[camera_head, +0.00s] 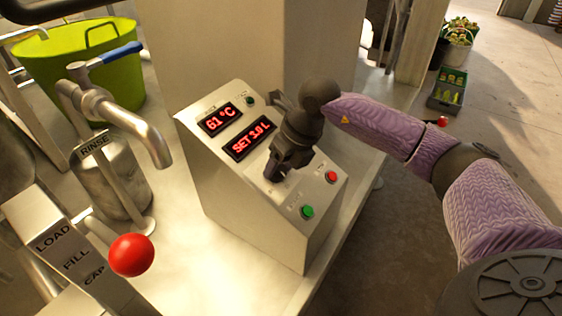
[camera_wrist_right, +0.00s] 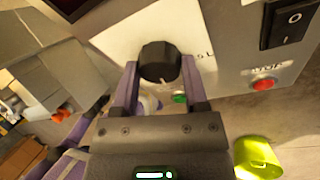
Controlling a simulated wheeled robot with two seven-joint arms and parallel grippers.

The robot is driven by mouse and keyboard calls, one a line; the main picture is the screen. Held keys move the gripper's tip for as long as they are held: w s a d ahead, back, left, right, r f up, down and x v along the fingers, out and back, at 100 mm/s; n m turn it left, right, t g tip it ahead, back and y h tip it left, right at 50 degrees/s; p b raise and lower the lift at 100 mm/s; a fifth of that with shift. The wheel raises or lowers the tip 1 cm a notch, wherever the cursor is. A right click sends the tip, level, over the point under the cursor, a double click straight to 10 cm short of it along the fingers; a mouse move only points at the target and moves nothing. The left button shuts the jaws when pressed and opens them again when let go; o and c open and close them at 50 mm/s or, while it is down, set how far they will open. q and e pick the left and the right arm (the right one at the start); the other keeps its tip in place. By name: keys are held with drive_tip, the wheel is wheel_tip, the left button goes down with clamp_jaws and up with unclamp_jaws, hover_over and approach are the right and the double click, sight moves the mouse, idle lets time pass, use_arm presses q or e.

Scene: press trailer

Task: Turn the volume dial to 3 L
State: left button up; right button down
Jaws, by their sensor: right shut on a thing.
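The volume dial (camera_wrist_right: 158,61) is a black round knob with a pale pointer mark, on a light panel in the right wrist view. My right gripper (camera_wrist_right: 159,72) is shut on it, one finger on each side. In the head view the right gripper (camera_head: 275,174) comes down onto the sloped face of the metal control box (camera_head: 250,205) and hides the dial. The red set display (camera_head: 248,139) reads "SET 3.0 L". The display above it (camera_head: 219,119) reads 61 °C. My left gripper is not in view.
A green button (camera_head: 307,212) and a red button (camera_head: 331,176) sit close by the gripper on the box. A rinse tap (camera_head: 125,115), a lever with a red ball knob (camera_head: 131,255) and a green tub (camera_head: 75,60) stand to the left.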

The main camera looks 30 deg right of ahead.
drive_tip(key=shift+n, duration=0.7)
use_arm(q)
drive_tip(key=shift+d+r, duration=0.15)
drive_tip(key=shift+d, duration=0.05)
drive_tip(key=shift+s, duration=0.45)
use_arm(e)
drive_tip(key=shift+n, duration=0.3)
